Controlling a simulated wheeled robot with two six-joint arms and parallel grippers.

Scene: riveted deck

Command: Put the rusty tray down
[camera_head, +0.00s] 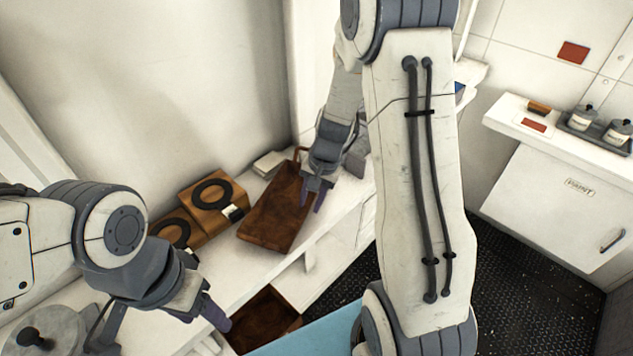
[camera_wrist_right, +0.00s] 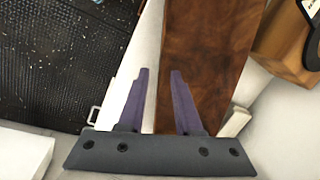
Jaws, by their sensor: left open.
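The rusty tray (camera_head: 275,210), a brown rectangular piece, rests on the white counter in the head view, against or near the wall. It also shows in the right wrist view (camera_wrist_right: 210,50). My right gripper (camera_head: 316,198) is at the tray's right edge. Its two purple fingers (camera_wrist_right: 160,72) stand apart with the tray's edge between or below them; I cannot tell whether they touch it. My left gripper (camera_head: 162,332) is open and empty at the lower left, apart from the tray. A second brown rusty surface (camera_head: 265,318) lies lower, below the counter's front edge.
Wooden boxes with black rings (camera_head: 213,195) stand left of the tray. A pale block (camera_head: 268,164) lies behind it. A round lidded pot (camera_head: 45,335) is at the lower left. A light blue surface (camera_head: 310,335) is in front. A paint cabinet (camera_head: 560,200) stands right, beyond dark floor.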

